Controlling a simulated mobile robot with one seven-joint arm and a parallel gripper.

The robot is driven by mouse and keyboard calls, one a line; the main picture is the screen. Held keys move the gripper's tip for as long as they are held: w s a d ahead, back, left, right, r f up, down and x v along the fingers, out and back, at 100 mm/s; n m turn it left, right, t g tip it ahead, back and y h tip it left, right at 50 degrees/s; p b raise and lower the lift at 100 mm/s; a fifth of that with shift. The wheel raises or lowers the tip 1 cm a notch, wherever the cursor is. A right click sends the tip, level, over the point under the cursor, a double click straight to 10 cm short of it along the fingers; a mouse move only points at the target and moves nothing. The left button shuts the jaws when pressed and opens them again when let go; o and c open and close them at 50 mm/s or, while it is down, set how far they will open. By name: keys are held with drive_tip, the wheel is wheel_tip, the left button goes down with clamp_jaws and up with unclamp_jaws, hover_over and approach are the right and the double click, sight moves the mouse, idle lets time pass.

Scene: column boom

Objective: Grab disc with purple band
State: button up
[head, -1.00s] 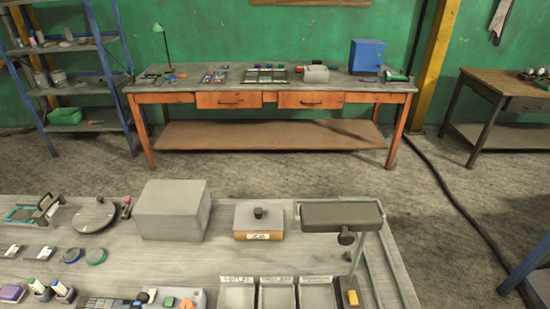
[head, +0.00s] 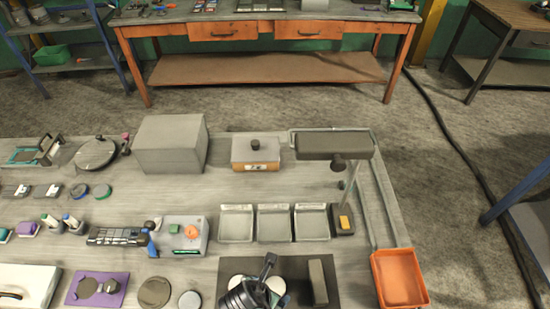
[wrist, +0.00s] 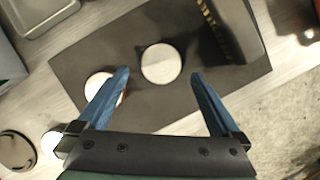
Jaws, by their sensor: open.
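My gripper (wrist: 161,74) is open and empty above a dark mat (wrist: 88,52). A pale round disc (wrist: 160,63) lies on the mat between and just beyond the fingertips in the wrist view. A second pale disc (wrist: 98,84) lies to its left, partly behind the left finger, with a reddish-brown edge. In the head view, part of my arm covers the mat (head: 232,266), and pale discs (head: 276,286) show beside it. I cannot make out a purple band on any disc.
A dark block with a bristled edge (wrist: 228,28) lies on the mat's right side. Another pale disc (head: 189,300) and a grey-brown round lid (head: 154,292) lie left of the mat. An orange tray (head: 400,278) stands right. Three grey trays (head: 274,224) and a lamp (head: 333,145) are behind.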

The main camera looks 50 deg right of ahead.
sight(274, 288)
drive_tip(key=shift+x, duration=1.55)
drive_tip(key=shift+r, duration=0.1)
clamp_jaws()
